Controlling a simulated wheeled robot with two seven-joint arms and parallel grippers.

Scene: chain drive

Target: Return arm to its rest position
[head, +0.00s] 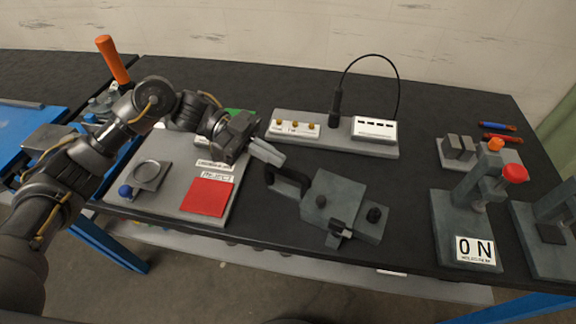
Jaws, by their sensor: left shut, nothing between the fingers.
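My left arm (75,165) comes in from the left and reaches over the grey plate. My left gripper (268,155) is shut and empty. It is at the plate's right edge, left of and above the grey fixture with a black handle (288,184). I cannot tell its exact height over the table. My right arm and gripper are not in view.
The grey plate (185,190) bears a red square (207,196) and a round holder (148,174). A device with a black cable (375,128) stands behind. Presses (470,205) stand at the right. Bare dark table (410,180) lies between fixture and presses.

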